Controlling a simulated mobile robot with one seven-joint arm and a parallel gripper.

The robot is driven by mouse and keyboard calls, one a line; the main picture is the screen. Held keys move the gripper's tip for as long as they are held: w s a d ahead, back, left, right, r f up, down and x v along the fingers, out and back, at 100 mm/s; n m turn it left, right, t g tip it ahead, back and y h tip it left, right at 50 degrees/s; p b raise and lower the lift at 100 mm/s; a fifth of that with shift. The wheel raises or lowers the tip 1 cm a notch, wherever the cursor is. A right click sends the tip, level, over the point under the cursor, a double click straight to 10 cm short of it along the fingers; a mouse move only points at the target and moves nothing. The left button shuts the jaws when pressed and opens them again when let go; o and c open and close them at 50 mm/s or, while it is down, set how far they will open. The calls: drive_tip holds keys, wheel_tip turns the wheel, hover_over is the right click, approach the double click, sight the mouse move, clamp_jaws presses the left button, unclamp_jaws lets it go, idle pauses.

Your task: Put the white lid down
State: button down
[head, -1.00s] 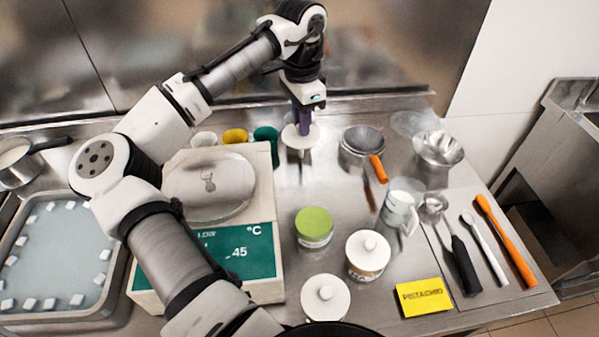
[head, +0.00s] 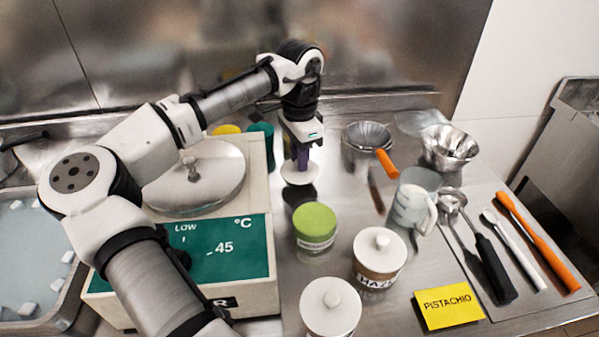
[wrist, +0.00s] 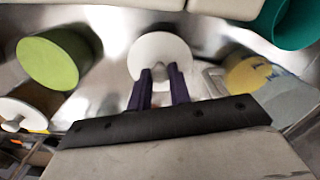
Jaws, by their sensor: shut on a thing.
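My gripper (head: 301,160) points down at the back of the steel counter, right of the batch freezer. It is shut on a white lid (head: 299,174), a round disc with a small knob. In the wrist view, the purple fingers (wrist: 160,88) close on the knob of the lid (wrist: 160,50). The lid is above the counter, behind the green-lidded jar (head: 315,226); I cannot tell the exact gap beneath it. The green-lidded jar also shows at the left of the wrist view (wrist: 48,62).
Two white-lidded jars (head: 379,256) (head: 330,306) stand in front, near a yellow pistachio card (head: 448,304). The freezer (head: 190,263) is to the left. A sieve with orange handle (head: 368,138), a measuring jug (head: 411,203) and a steel bowl (head: 450,147) stand to the right.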

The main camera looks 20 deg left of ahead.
drive_tip(key=shift+f+b, duration=1.2)
drive_tip(key=shift+f, duration=0.45)
drive_tip(key=shift+f, duration=0.15)
drive_tip(key=c, duration=1.3)
unclamp_jaws()
wheel_tip(320, 180, up, 12)
drive_tip(key=p, duration=1.1)
drive_tip(key=shift+r, duration=0.2)
